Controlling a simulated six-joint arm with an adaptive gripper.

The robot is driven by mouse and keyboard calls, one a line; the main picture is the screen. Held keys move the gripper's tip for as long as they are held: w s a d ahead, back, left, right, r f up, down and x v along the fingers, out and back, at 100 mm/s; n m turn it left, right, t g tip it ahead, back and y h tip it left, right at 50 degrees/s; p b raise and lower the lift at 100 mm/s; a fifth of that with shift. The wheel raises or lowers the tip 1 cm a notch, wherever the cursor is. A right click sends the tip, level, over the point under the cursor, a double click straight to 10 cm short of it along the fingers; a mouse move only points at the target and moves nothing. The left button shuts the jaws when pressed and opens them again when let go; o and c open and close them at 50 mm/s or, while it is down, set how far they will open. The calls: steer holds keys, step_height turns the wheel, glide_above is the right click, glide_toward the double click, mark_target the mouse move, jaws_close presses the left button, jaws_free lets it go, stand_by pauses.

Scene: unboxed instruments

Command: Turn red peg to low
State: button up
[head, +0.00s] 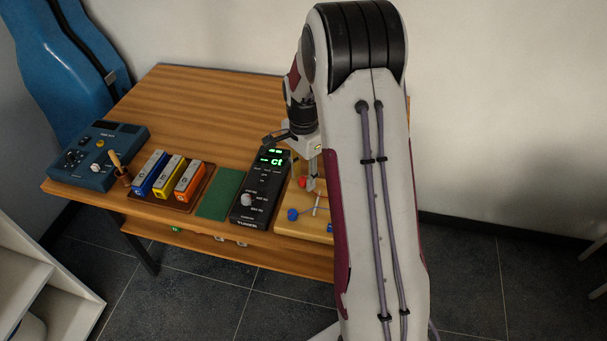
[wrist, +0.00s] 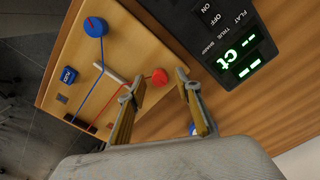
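The red peg (head: 304,183) stands on a pale wooden board (head: 303,226) at the table's front edge, right of the black tuner. In the wrist view the red peg (wrist: 159,77) has a round head and sits near the board's edge, with a red string running from it. My gripper (wrist: 156,86) is open, its two fingers spread to either side of the peg with gaps between. In the head view my gripper (head: 312,165) hangs low over the board, close to the peg. A low mark is not readable in either view.
A blue peg (wrist: 95,27) and a pale bar (wrist: 110,73) share the board. The black tuner (head: 260,190) with a lit green display stands close by on the left. Farther left are a green mat (head: 220,193), coloured chime blocks (head: 168,177) and a blue device (head: 98,155). The table's back is clear.

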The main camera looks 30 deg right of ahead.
mark_target(304, 181)
steer(key=shift+r, duration=0.1)
steer(key=shift+r, duration=3.65)
steer(key=shift+n, duration=0.3)
steer(key=shift+n, duration=0.4)
steer(key=shift+s+a+f+n, duration=0.1)
steer(key=shift+s+f+n, duration=0.15)
steer(key=shift+s+n, duration=0.15)
steer(key=s+a+r+n+t, duration=0.2)
steer(key=s+a+r+n, duration=0.5)
steer(key=s, duration=0.5)
steer(key=s+a+r+n+t, duration=0.3)
steer(key=s+a+r+n, duration=0.4)
steer(key=s+a+r, duration=0.3)
steer(key=s, duration=0.3)
steer(key=shift+s+t, duration=0.15)
steer(key=shift+t, duration=0.15)
